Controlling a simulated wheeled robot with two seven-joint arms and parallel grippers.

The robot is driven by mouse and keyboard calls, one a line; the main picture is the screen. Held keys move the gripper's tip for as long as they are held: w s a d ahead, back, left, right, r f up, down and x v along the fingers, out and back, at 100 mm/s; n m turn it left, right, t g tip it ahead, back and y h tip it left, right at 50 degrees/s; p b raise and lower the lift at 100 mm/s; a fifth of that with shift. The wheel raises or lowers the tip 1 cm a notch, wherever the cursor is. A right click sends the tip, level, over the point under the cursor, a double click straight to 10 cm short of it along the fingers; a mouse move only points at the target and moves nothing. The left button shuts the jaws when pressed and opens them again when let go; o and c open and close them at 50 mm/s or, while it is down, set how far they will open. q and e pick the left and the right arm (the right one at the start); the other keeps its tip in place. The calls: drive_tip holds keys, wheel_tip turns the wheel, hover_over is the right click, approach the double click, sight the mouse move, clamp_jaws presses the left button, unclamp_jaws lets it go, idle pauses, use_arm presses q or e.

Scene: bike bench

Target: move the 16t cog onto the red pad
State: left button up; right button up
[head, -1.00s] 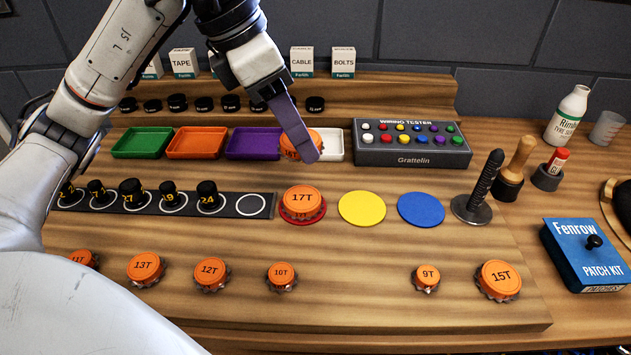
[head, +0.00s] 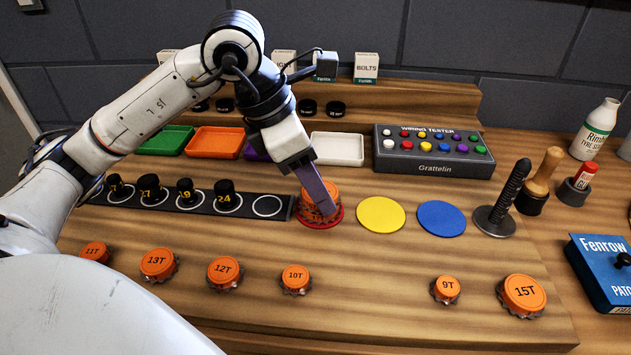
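The red pad (head: 320,224) lies in the row with the yellow and blue pads, its rim showing around orange cogs. My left gripper (head: 322,205) reaches down over it, its purple finger in front of an orange cog (head: 332,190) that it holds. The orange mass looks taller than one cog, so the held cog seems to be on or just above the 17T cog; contact cannot be told. The held cog's label is hidden by the finger, and the 17T label no longer shows. My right gripper is not in view.
Cogs 11T (head: 95,252), 13T (head: 158,264), 12T (head: 225,272), 10T (head: 296,279), 9T (head: 446,289) and 15T (head: 523,294) line the front. The yellow pad (head: 381,215) and blue pad (head: 441,218) are bare. A black spindle (head: 508,200) stands to the right.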

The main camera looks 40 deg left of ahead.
use_arm(q)
drive_tip(key=shift+f, duration=0.2)
drive_tip(key=o, duration=1)
drive_tip(key=shift+r, duration=0.1)
drive_tip(key=shift+o, duration=0.2)
drive_tip(key=shift+r, duration=0.25)
drive_tip(key=p+v, duration=0.1)
drive_tip(key=v, duration=1)
drive_tip(key=shift+r, duration=0.4)
drive_tip(key=shift+s, duration=0.1)
